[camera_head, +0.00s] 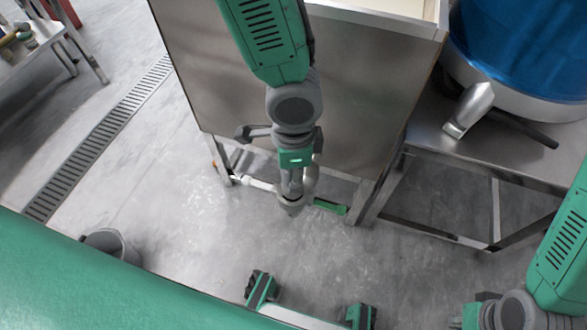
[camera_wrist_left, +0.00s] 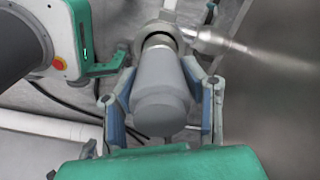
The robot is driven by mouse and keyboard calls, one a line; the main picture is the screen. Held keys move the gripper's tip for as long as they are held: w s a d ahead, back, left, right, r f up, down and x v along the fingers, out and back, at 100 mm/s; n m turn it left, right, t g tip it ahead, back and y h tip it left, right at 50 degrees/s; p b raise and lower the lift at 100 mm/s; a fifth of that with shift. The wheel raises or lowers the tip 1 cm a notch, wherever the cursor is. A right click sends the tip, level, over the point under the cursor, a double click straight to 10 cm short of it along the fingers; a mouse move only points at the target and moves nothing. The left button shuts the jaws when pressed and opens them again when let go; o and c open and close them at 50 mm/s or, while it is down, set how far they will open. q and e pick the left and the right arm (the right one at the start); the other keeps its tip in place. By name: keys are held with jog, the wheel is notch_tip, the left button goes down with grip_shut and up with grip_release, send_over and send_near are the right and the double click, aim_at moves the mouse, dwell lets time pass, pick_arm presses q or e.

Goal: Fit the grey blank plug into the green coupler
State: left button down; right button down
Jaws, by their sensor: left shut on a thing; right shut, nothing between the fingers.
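The grey plug (camera_wrist_left: 160,100) is a thick stepped cylinder, gripped between the blue-grey fingers of my left gripper (camera_wrist_left: 160,76). Its narrower far end points at a round ring-shaped opening (camera_wrist_left: 157,29) with a metal pipe on its right. I cannot tell whether the plug touches or enters it. In the head view my left gripper (camera_head: 291,193) hangs low by the steel housing, partly hidden by its own wrist. A green part (camera_head: 330,207) shows just right of it; I cannot tell whether it belongs to the coupler. My right gripper (camera_head: 466,316) is shut and empty, cut off at the bottom edge.
A steel housing (camera_head: 355,80) stands close behind my left gripper. A metal table (camera_head: 480,145) with a blue vessel (camera_head: 525,40) is at the right. A white pipe (camera_wrist_left: 45,125) runs at lower left. A grey bucket (camera_head: 113,245) stands on open floor.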

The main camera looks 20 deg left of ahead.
pick_arm(q)
jog(key=shift+f+b, duration=1)
jog(key=shift+f, duration=0.85)
jog(key=c, duration=0.9)
grip_release()
notch_tip(320, 180, up, 12)
jog(key=shift+d+f, duration=0.1)
